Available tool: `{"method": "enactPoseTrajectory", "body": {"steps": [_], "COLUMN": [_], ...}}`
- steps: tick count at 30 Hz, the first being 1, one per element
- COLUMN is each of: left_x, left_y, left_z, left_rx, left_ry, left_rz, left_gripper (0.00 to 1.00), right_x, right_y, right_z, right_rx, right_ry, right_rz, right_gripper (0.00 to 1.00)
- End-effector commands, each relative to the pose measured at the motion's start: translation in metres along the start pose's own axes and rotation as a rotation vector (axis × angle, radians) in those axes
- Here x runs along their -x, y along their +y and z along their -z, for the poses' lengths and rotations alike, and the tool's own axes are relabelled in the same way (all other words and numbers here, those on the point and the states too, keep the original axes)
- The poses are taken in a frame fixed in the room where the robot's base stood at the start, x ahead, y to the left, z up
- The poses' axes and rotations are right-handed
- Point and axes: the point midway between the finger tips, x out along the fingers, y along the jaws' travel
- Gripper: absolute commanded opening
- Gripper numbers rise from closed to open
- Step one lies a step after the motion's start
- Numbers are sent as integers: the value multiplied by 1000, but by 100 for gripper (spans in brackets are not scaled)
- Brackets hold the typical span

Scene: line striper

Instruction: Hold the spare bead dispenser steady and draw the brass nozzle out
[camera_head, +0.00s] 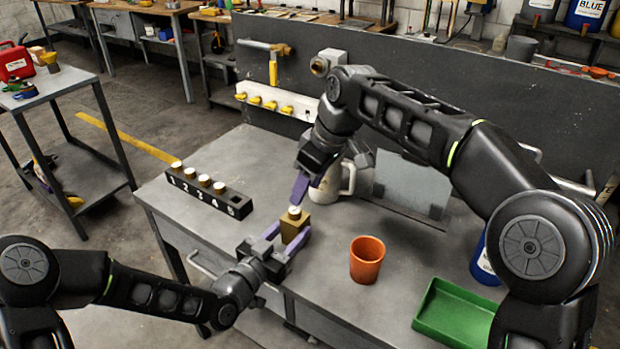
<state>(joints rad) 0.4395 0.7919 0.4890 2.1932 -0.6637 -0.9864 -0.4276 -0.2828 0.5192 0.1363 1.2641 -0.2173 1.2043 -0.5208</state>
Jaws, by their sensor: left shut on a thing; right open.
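The spare bead dispenser (292,229) looks like a small brass-coloured block standing on the grey bench. A round piece with a pale top (295,211) sits in its upper face; I take this to be the brass nozzle, whose lower part is hidden. My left gripper (289,238) is shut on the dispenser, with purple fingers on its sides. My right gripper (298,193) is open, pointing down just above the nozzle. I cannot tell whether its fingers touch the nozzle.
A black numbered rack (208,193) with several pale-topped pieces is at the left; slot 5 looks empty. An orange cup (367,260) and a green tray (453,314) are at the right.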

Motion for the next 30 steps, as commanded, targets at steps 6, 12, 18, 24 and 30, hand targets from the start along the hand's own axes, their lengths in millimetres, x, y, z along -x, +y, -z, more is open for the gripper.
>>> {"method": "enactPoseTrajectory", "body": {"steps": [6, 12, 18, 24, 30], "left_x": [0, 0, 0, 0, 0], "left_y": [0, 0, -1, -1, -1], "left_z": [0, 1, 1, 0, 0], "left_rx": [0, -1, -1, -1, -1], "left_ry": [1, 1, 1, 1, 1], "left_rz": [1, 1, 1, 1, 2], "left_gripper": [0, 0, 0, 0, 0], "right_x": [-29, -54, -70, -75, -75], "right_y": [0, 0, 0, 0, 0], "right_z": [-1, 0, 0, 0, 0], "right_rx": [0, 0, 0, 0, 0], "right_ry": [-3, -1, -1, 0, 0], "right_rz": [2, 2, 2, 1, 1], "right_gripper": [49, 49, 49, 49, 49]}}
